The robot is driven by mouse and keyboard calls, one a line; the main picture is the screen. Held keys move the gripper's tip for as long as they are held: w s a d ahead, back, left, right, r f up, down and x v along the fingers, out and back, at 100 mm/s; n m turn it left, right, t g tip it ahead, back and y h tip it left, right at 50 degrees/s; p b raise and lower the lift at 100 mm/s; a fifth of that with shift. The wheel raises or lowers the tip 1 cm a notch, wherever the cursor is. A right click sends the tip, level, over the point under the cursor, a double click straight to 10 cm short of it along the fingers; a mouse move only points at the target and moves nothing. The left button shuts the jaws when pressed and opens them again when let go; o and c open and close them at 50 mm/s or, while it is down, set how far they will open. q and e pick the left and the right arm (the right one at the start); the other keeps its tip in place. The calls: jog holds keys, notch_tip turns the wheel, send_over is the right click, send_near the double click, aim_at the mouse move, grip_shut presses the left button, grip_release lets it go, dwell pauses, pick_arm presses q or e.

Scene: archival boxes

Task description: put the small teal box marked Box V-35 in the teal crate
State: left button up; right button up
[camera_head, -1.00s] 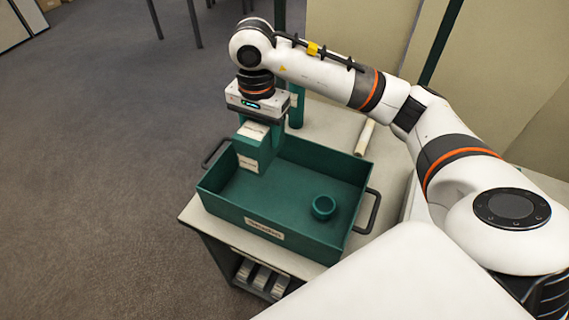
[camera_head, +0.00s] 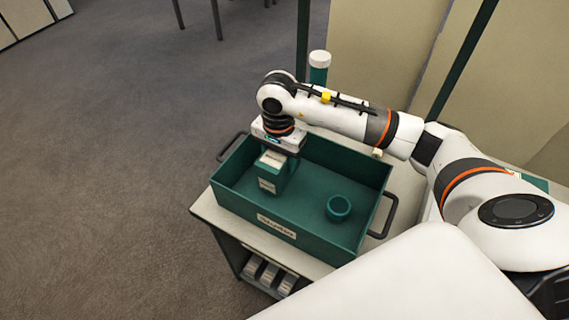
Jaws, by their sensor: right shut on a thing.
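The small teal box (camera_head: 280,182) with pale labels is in my right gripper (camera_head: 276,152), which points straight down. The label is too small to read. The box hangs upright inside the left part of the teal crate (camera_head: 327,243); I cannot tell whether it touches the crate floor. The gripper's fingers are mostly hidden by the gripper body and the box. The crate is open at the top, with a label on its front and a dark handle at each end. My left gripper is not in view.
A round teal cup (camera_head: 338,208) stands in the crate's right half. The middle of the crate floor is bare. The crate sits on a pale cart top (camera_head: 207,208), with white-labelled things on a shelf below. A teal tube with a white cap (camera_head: 319,62) stands behind my arm.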

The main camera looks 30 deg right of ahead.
notch_tip(320, 180, down, 5)
jog(key=shift+r+p, duration=0.2)
jog(key=shift+p, duration=0.15)
jog(key=shift+f, duration=0.3)
jog(key=o, duration=1.2)
jog(key=shift+r, duration=0.25)
notch_tip(320, 180, up, 12)
jog(key=shift+f+b, duration=0.1)
jog(key=shift+b, duration=0.95)
